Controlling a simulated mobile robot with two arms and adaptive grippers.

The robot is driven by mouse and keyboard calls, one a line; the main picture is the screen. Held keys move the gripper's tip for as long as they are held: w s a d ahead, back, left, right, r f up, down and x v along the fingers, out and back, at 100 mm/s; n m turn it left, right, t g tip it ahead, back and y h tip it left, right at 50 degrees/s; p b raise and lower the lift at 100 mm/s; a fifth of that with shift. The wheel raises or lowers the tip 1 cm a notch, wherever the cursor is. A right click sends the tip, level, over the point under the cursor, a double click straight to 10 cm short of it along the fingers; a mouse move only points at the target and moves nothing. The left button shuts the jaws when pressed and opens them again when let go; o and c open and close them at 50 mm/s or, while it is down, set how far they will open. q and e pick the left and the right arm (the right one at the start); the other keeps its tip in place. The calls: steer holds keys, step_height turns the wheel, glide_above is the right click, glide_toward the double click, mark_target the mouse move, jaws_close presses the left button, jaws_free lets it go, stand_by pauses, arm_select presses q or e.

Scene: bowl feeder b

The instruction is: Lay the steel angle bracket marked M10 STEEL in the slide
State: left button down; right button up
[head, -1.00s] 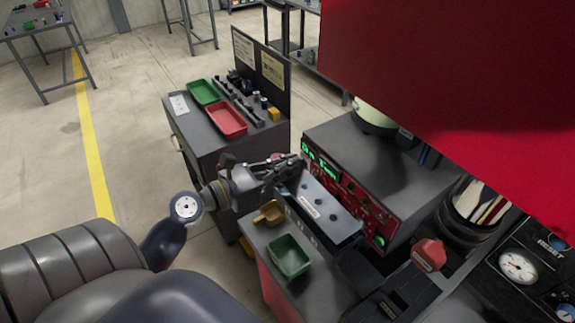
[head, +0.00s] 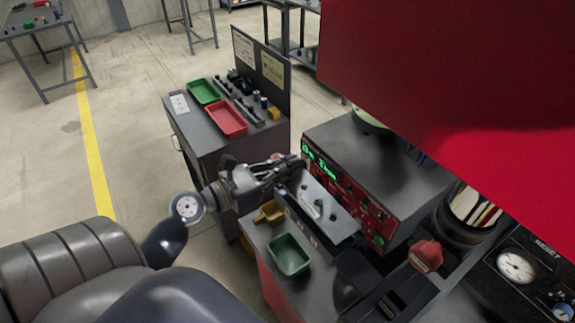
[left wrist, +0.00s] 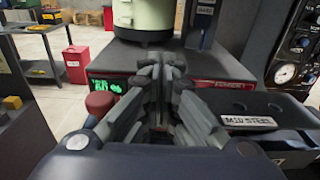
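A pale label reading M10 STEEL (left wrist: 247,121) shows on a dark, holed part right of my gripper in the left wrist view. In the head view a small pale piece (head: 311,210) lies on the grey slide plate (head: 342,232), which has several dark spots. I cannot tell whether the label is on the bracket or on the slide. My left gripper (head: 294,168) is over the far left end of the plate. In the left wrist view its fingers (left wrist: 164,65) come close together at the tips. No bracket is clearly visible between them. My right gripper is not in view.
A red-fronted control box (head: 350,190) stands behind the plate. A green bin (head: 290,256) and a yellow scoop-like bin (head: 269,213) sit in front. A red knob (head: 428,254) stands at right. A side cabinet holds a red tray (head: 227,118) and a green tray (head: 203,91).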

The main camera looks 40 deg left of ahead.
arm_select(q)
steer(key=shift+f+b, duration=1.1)
steer(key=shift+f, duration=0.5)
steer(key=c, duration=1.8)
jaws_free()
steer(key=shift+o, duration=0.4)
steer(key=v, duration=1.2)
steer(key=shift+f, duration=0.1)
